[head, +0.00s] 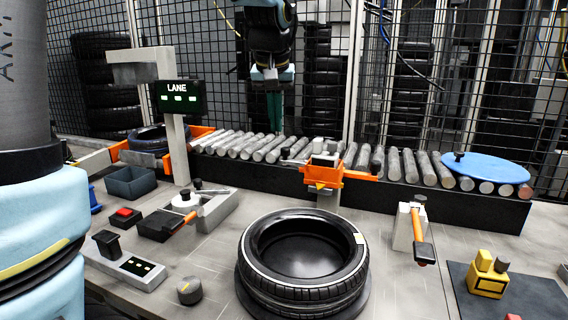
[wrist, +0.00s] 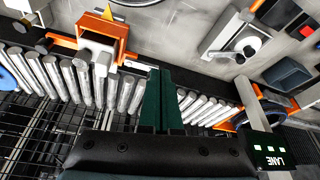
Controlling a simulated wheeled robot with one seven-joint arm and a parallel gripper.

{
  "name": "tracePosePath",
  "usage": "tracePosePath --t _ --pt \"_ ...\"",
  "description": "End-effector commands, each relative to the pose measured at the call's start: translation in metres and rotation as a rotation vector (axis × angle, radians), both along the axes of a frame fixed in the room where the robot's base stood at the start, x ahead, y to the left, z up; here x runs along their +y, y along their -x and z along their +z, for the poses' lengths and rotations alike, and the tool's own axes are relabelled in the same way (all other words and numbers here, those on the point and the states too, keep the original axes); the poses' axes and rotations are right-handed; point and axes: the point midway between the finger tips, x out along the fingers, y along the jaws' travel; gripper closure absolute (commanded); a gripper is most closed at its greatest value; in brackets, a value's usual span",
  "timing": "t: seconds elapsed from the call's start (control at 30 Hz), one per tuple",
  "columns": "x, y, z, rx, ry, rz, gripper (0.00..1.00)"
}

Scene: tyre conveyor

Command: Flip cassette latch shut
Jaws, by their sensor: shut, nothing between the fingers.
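A grey tray-like unit (head: 222,208) on the bench left of the tyre holds a white round reel (head: 185,201). It looks like the cassette, but I cannot be sure. A black block (head: 157,226) and an orange-tipped lever (head: 184,223) sit at its front; I cannot tell whether the lever is the latch or how it is set. My gripper (head: 273,118) has green fingers pointing down behind the roller conveyor, well apart from the unit. In the wrist view my gripper (wrist: 160,85) is shut and empty.
The roller conveyor (head: 255,150) runs across the back, with an orange bracket (head: 322,178) on its front. A tyre (head: 302,262) lies mid-bench. A LANE display post (head: 178,150) stands left. An orange-handled lever (head: 422,240) stands right. A mesh fence is behind.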

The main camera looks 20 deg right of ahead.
Motion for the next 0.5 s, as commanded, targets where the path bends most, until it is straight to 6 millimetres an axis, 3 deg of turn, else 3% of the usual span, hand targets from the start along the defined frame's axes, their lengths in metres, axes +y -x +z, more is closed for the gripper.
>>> tracePosePath --t 0.1,0.5 --pt "-0.0103 0.0024 0.0035 -0.008 0.006 -0.009 1.0" --pt "-0.011 0.0017 0.0028 -0.007 0.005 -0.009 1.0"
